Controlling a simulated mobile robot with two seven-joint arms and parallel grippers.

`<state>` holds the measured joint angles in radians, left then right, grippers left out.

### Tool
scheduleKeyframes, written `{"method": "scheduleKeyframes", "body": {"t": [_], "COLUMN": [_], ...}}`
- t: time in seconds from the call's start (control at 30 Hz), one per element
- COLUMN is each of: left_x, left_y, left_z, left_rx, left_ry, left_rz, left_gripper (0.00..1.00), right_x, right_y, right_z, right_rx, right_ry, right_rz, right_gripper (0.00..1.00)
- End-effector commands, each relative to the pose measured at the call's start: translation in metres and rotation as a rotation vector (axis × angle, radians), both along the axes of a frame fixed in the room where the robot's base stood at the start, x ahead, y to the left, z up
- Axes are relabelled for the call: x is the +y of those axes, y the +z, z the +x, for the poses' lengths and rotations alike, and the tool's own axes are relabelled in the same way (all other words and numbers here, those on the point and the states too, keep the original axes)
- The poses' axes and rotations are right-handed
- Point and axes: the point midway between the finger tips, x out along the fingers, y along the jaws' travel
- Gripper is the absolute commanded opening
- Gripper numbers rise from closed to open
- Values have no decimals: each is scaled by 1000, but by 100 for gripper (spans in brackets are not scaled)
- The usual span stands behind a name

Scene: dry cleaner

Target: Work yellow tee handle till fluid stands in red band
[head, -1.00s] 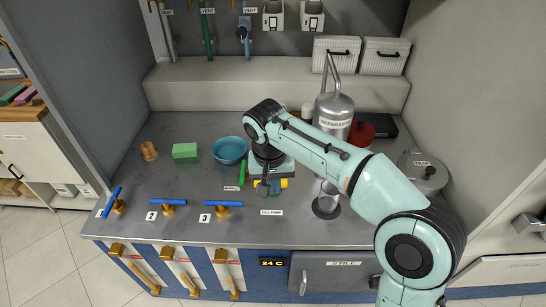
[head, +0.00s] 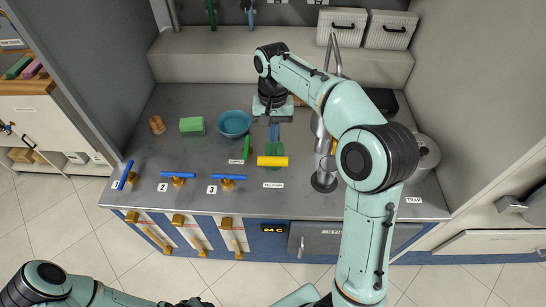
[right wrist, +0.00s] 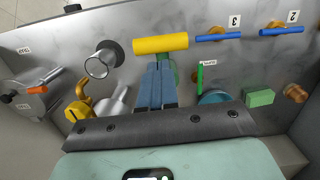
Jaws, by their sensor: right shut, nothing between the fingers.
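The yellow tee handle (head: 272,161) lies crosswise on the steel counter, just behind a label that seems to read fill pump. It also shows near the top middle of the right wrist view (right wrist: 160,43). My right gripper (head: 273,138) is shut and empty, right behind the handle; its blue fingers (right wrist: 157,88) point at it over a green pump part. I cannot tell whether the fingertips touch the green part. No red band or fluid level can be made out. My left arm shows at the bottom left, its gripper out of frame.
Blue levers (head: 178,175) line the counter's left front. A green upright lever (head: 246,147), blue bowl (head: 234,122) and green block (head: 192,125) stand left of the handle. A silver pipe with a ring base (head: 324,182) stands right. My right arm hides most of the separator.

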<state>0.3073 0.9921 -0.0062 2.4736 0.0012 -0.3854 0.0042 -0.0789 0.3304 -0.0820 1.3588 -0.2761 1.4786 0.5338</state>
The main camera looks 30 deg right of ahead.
Motion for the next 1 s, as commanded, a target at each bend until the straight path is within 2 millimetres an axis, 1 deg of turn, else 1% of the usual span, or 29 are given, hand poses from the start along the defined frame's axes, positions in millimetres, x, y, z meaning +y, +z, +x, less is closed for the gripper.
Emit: {"method": "scheduleKeyframes", "body": {"t": [0.17, 0.3, 0.4, 0.5, 0.67, 1.0], "left_x": [0, 0, 0, 0, 0, 0], "left_y": [1, -11, -19, -25, -29, -28], "left_z": [1, -14, -23, -29, -33, -32], "left_rx": [-2, 16, 26, 33, 37, 36], "left_ry": [0, 0, 0, 1, 0, 0], "left_rz": [0, 0, 0, 0, 0, 0], "left_gripper": [43, 43, 43, 43, 43, 43], "right_x": [1, 2, 2, 3, 3, 3], "right_y": [-19, -42, -54, -61, -66, -65], "right_z": [-2, -5, -7, -7, -6, -5], "right_rx": [4, 6, 5, 4, 1, -1], "right_ry": [0, -1, -1, 0, 0, 0], "right_rz": [0, 0, -1, 0, 0, 0], "right_gripper": [0, 0, 0, 0, 0, 0]}}
